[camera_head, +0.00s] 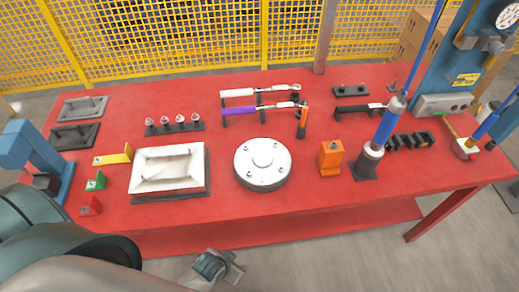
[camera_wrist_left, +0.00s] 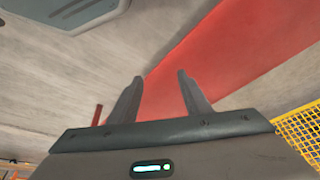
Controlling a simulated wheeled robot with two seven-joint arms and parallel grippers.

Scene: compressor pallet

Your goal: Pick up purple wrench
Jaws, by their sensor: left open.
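The purple wrench (camera_head: 240,109) rests on a holder toward the back middle of the red table, its purple handle to the left and its metal head to the right. A similar wrench with a white handle (camera_head: 240,92) lies just behind it. My left gripper (camera_head: 235,262) is low at the front, before the table's front edge and well away from the wrench. In the left wrist view its two fingers (camera_wrist_left: 157,90) are apart with nothing between them. The wrench does not show in that view. My right gripper is not in view.
The red table (camera_head: 330,190) holds a white tray block (camera_head: 172,168), a round metal flange (camera_head: 262,163), an orange block (camera_head: 330,155) and a blue-handled cylinder (camera_head: 385,127). A small orange-handled tool (camera_head: 303,118) stands by the wrench's head. A yellow mesh fence (camera_head: 180,40) is behind.

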